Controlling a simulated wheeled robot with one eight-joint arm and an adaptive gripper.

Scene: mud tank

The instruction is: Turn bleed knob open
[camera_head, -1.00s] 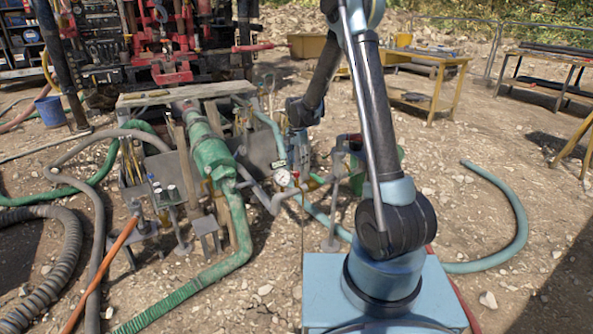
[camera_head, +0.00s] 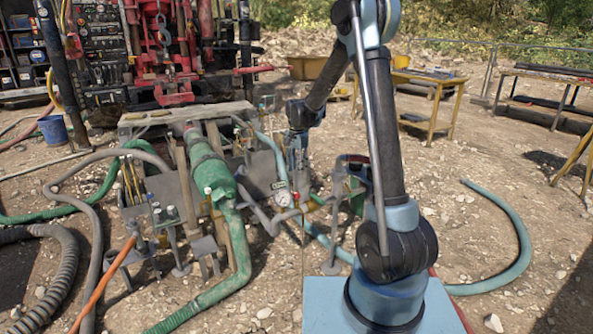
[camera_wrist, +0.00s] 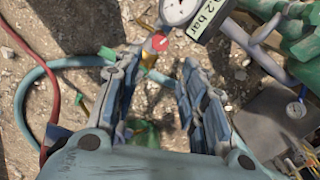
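A small red knob (camera_wrist: 158,42) sits on a brass fitting (camera_wrist: 149,60) beside a round white pressure gauge (camera_wrist: 178,10) in the wrist view. The gauge also shows in the head view (camera_head: 283,198), with the red knob (camera_head: 296,196) close to its right. My gripper (camera_wrist: 156,72) is open, with its two fingers spread apart and nothing between them. The knob lies just beyond the fingertips, nearer the left finger in the picture. In the head view my gripper (camera_head: 297,180) points down just above the gauge and knob; its fingertips are hard to make out.
A green pump body (camera_head: 208,170) with pipes stands left of the gauge. A green-and-red part (camera_head: 357,185) stands close to the right. A light blue hose (camera_head: 515,235) and stony ground lie farther right. A black-on-light label (camera_wrist: 209,18) sits beside the gauge.

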